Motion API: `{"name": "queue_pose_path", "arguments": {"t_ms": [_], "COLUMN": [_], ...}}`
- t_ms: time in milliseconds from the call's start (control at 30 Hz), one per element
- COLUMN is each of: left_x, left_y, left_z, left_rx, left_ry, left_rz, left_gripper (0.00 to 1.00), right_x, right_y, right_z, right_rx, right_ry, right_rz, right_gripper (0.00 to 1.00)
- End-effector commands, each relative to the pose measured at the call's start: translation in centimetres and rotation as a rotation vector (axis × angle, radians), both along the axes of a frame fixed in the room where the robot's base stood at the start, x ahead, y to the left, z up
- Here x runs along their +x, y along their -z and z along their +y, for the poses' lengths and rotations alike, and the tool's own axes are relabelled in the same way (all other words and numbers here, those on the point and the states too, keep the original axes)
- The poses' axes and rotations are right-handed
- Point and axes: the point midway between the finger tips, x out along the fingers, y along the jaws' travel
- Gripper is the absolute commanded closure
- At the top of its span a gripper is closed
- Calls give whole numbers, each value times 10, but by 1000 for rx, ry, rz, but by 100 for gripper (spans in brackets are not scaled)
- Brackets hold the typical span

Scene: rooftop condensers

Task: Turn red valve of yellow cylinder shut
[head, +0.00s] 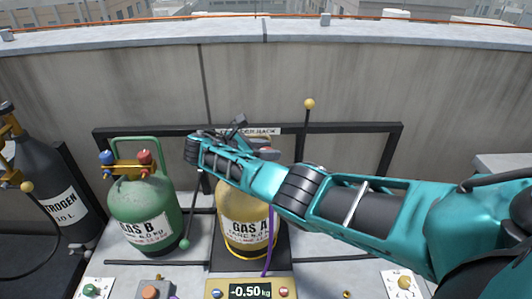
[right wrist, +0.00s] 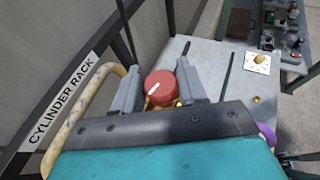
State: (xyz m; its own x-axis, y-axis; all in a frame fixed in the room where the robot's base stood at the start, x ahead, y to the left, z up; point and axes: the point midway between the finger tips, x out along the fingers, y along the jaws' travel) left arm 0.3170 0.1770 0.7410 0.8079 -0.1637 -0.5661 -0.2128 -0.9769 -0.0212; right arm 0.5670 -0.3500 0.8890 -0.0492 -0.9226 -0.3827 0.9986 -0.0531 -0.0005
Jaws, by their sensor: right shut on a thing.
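The yellow cylinder (head: 248,222), labelled GAS A, stands upright in the rack behind the scale readout. Its top is mostly hidden behind my right arm in the head view. In the right wrist view its red valve (right wrist: 161,86) shows as a round knob with a white mark, between the two fingers of my right gripper (right wrist: 160,88). My right gripper (head: 243,128) reaches over the cylinder's top from the right and is shut on the red valve. The cylinder's yellow handle (right wrist: 82,115) is left of the fingers. My left gripper is not in view.
A green GAS B cylinder (head: 142,212) with blue and red valves stands to the left. A dark nitrogen cylinder (head: 48,180) is at far left. The black rack bar (head: 350,135) runs behind. A scale readout (head: 250,291) shows -0.50 kg. A cluttered table (right wrist: 285,30) stands farther off.

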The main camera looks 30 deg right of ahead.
Motion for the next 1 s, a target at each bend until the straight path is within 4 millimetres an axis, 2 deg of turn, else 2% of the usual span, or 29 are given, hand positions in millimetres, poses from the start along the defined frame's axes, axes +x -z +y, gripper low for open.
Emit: {"name": "queue_pose_path", "arguments": {"t_ms": [433,467,600,700,1000], "left_x": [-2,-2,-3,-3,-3], "left_y": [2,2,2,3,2], "left_z": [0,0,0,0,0], "left_rx": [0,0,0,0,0], "left_ry": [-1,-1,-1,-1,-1], "left_rz": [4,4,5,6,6], "left_gripper": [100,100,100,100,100], "right_x": [0,0,0,0,1], "right_y": [0,0,0,0,-2], "right_z": [-2,-2,-1,-1,5], "right_rx": [-2,-2,-2,-1,1], "right_ry": [12,12,12,11,8], "right_rz": [0,0,0,-1,-1], "right_gripper": [89,57,44,37,37]}}
